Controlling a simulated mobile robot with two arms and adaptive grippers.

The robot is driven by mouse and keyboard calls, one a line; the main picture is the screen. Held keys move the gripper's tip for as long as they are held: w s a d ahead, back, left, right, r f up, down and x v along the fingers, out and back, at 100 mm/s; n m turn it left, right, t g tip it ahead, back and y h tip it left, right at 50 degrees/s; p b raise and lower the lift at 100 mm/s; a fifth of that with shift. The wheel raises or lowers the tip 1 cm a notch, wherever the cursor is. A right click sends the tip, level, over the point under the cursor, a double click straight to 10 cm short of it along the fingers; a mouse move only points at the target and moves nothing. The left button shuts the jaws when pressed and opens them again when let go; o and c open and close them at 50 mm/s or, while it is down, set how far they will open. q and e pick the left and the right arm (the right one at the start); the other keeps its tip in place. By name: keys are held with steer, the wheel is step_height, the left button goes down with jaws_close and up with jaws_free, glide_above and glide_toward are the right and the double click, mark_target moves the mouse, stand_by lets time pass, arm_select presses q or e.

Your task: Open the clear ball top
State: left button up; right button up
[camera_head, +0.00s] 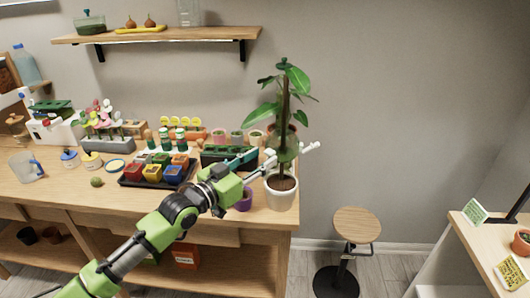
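A tall green-leaved plant (292,78) with a dark stem or stake stands in a white pot (282,196) at the right front corner of the workbench. A dim, see-through, greenish ball (284,148) sits around the stem above the pot. Its top and lower part cannot be told apart. My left gripper (290,152) reaches in from the left at the ball's height. Pale finger parts show on both sides of the ball. Whether they touch it or are closed on it is unclear. My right gripper is out of view.
A black tray of coloured pots (131,178), a dark green planter (228,151) and a purple pot (244,199) crowd the workbench (70,197) near my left arm. A shelf (160,34) hangs above. A round stool (357,225) stands right, with open floor around it.

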mark_target(284, 140)
arm_select(q)
steer(key=shift+x, duration=1.2)
jaws_close()
steer(key=shift+r, duration=0.1)
